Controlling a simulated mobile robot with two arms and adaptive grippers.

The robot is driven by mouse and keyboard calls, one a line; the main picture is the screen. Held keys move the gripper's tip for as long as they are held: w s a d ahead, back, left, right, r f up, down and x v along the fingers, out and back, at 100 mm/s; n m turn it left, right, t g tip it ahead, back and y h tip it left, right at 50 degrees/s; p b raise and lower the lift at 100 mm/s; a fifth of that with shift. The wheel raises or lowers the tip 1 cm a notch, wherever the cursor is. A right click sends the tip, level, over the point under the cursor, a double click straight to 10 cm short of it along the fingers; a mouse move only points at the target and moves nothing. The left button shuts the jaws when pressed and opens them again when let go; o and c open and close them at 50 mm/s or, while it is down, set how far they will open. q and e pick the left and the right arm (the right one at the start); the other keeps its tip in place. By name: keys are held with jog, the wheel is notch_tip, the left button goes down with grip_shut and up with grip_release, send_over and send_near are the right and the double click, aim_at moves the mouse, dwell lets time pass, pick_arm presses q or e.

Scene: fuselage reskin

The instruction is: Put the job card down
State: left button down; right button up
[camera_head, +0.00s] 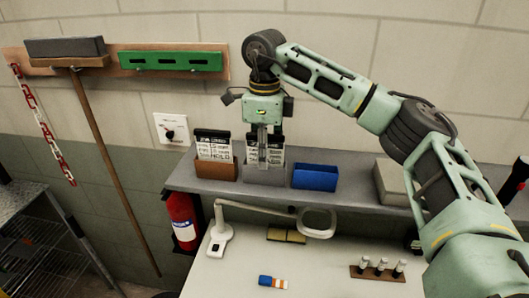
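A job card (277,154), white with a dark top edge, stands upright at the grey holder (264,174) on the shelf. My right gripper (263,160) points down at this card, its fingers close together over the middle of the card, and it looks shut on it. The fingers hide the card's middle, and I cannot tell whether its lower edge rests on the holder's floor. A second card (214,148) stands in the brown holder (222,173) just to the left. My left gripper is not in view.
An empty-looking blue holder (315,177) stands right of the grey one on the grey shelf (345,193). Below, the bench (335,270) carries a magnifier lamp (221,238) and a small rack (378,271). A fire extinguisher (182,218) hangs at left.

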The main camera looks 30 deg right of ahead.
notch_tip(320, 180, up, 12)
jog(key=shift+w+d+r+b, duration=0.1)
jog(key=shift+b, duration=0.25)
dwell(0.7)
